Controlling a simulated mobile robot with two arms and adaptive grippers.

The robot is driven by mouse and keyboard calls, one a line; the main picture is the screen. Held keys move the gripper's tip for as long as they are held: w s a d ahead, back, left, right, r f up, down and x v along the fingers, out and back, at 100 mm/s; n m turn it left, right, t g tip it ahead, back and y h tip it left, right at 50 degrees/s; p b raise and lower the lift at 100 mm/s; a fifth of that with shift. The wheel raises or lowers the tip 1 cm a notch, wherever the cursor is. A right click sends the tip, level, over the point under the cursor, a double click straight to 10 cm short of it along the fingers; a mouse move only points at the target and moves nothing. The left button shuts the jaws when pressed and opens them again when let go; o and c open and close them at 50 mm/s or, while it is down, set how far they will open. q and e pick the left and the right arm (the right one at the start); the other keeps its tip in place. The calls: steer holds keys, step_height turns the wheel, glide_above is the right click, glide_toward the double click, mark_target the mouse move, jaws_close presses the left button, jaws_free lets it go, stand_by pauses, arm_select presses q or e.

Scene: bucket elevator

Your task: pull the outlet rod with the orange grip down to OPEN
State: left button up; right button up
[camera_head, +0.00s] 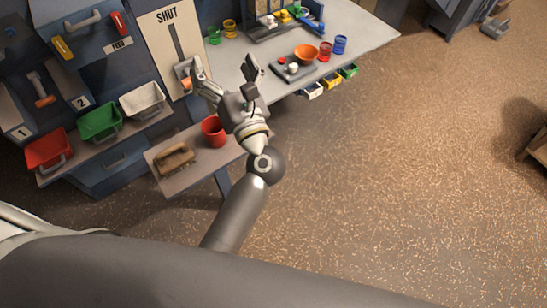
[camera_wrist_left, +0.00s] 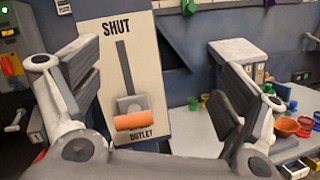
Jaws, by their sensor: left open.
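The outlet panel is a cream board (camera_head: 160,40) marked SHUT at the top, with a dark vertical slot. In the left wrist view, the orange grip (camera_wrist_left: 134,120) sits on a grey block at the slot's lower end, above the word OUTLET. The grip partly hides the panel behind it, and I cannot read OPEN. In the head view the orange grip (camera_head: 187,84) shows partly behind my left gripper's finger. My left gripper (camera_head: 224,70) is open and empty. In the wrist view its fingers (camera_wrist_left: 155,75) stand wide on either side of the grip, apart from it. My right gripper is not in view.
A red mug (camera_head: 213,131) and a brush (camera_head: 175,159) rest on the low shelf below my gripper. Red, green and white bins (camera_head: 100,121) stand at left. The workbench (camera_head: 365,33) at right holds a tray, an orange bowl and cups. Open floor lies at right.

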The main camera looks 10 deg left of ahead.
arm_select(q)
steer(key=w+d+f+m+t+h+b, duration=0.1)
steer(key=d+f+m+t+h, duration=0.1)
steer(key=d+f+m+h, duration=0.5)
steer(key=w+d+f+m+t+h, duration=0.15)
steer(key=f+m+h, duration=0.3)
steer(key=m, duration=0.75)
steer(key=s+d+f+m+g+h, duration=0.1)
steer(key=f+m+g+h, duration=0.1)
steer(key=f+m, duration=0.3)
steer(key=s+d+f+m+g+h, duration=0.1)
steer(key=f+m, duration=0.4)
steer(key=f, duration=0.9)
steer(key=shift+s+d+f+m+g+h+b, duration=0.2)
steer(key=shift+s+d+m+g+h+b, duration=0.15)
steer(key=shift+s+g+h, duration=0.55)
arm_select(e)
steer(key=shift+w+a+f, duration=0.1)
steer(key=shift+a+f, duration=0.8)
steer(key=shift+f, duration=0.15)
arm_select(q)
steer(key=shift+w, duration=0.2)
